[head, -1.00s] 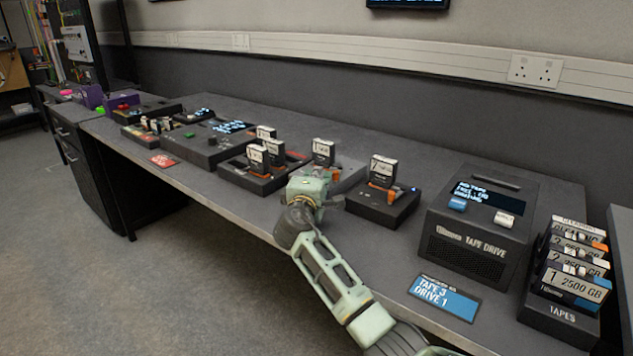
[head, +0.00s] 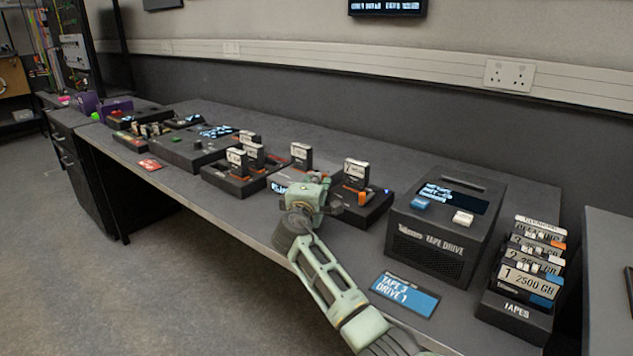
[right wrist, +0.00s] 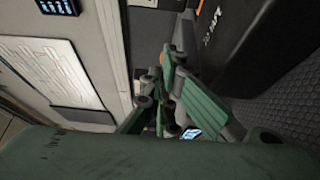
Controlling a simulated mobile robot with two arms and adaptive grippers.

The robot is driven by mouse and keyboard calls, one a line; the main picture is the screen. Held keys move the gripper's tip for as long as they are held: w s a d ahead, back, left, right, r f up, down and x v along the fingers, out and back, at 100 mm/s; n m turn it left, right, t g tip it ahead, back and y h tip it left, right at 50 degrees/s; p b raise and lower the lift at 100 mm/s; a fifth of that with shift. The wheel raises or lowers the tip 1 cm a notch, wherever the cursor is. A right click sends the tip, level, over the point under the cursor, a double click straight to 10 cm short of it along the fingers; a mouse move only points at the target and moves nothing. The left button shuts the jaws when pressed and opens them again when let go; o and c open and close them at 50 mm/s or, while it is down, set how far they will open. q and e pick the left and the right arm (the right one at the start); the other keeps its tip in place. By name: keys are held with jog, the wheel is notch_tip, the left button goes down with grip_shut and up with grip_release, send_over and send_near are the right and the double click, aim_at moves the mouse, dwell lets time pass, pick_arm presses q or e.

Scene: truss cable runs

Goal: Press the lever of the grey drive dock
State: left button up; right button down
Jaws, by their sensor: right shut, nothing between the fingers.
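The grey drive dock (head: 284,181) stands mid-desk in the head view, with a dark drive (head: 301,155) with a white label upright in it. My right gripper (head: 318,190) is in front of the dock and hides much of it, including its lever. The gripper is shut and empty. In the right wrist view my right gripper's green fingers (right wrist: 168,85) are close to a dark surface with an orange piece beyond their tips. I cannot tell whether they touch anything. My left gripper is not in view.
A dark dock (head: 366,210) with a drive stands right of the gripper, and another dark dock (head: 232,181) with several drives stands left. The tape drive (head: 440,232) and tape rack (head: 515,305) are further right.

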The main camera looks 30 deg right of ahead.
dwell(0.5)
jog(key=v, duration=1.2)
dwell(0.4)
